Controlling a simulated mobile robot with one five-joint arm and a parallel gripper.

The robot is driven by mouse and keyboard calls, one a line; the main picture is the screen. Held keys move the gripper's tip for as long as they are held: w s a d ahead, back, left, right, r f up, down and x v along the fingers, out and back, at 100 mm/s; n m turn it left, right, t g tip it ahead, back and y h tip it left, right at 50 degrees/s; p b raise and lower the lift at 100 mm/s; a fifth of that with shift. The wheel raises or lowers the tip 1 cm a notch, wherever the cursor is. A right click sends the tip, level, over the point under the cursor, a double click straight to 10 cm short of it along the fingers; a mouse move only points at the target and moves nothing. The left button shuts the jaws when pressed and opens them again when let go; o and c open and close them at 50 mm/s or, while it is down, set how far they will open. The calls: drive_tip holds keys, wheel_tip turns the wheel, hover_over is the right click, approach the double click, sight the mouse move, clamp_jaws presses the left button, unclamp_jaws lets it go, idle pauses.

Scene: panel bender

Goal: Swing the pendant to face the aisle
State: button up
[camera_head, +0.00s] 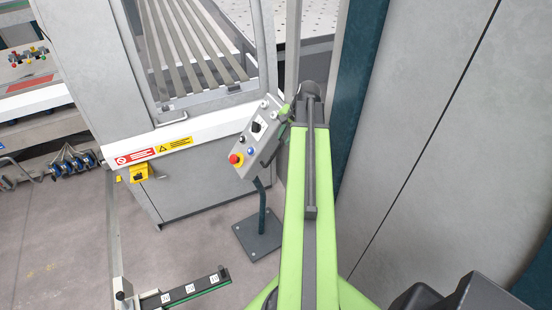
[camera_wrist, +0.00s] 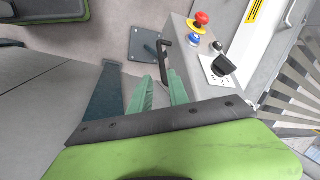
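The pendant (camera_head: 258,140) is a grey control box on a dark post with a square floor plate. Its button face, with a red stop on yellow, a blue button and a black knob, points to the lower left in the head view. In the wrist view the pendant box (camera_wrist: 205,72) is right of my fingers. Its black bar handle (camera_wrist: 164,55) runs down between the two pale green fingers. In the head view my gripper (camera_head: 285,112) is at the pendant's right side, partly hidden by my arm.
The panel bender cabinet (camera_head: 205,185) stands behind and left of the pendant. A tall grey panel (camera_head: 450,130) closes off the right. A black-and-green rail (camera_head: 195,288) lies at the lower left. Open floor (camera_head: 60,250) spreads left.

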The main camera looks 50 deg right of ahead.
sight(274, 156)
drive_tip(key=b+x, duration=1.2)
drive_tip(key=x, duration=0.3)
drive_tip(key=shift+b, duration=0.35)
drive_tip(key=shift+r, duration=0.1)
drive_tip(key=c, duration=0.5)
clamp_jaws()
drive_tip(key=shift+s, duration=0.15)
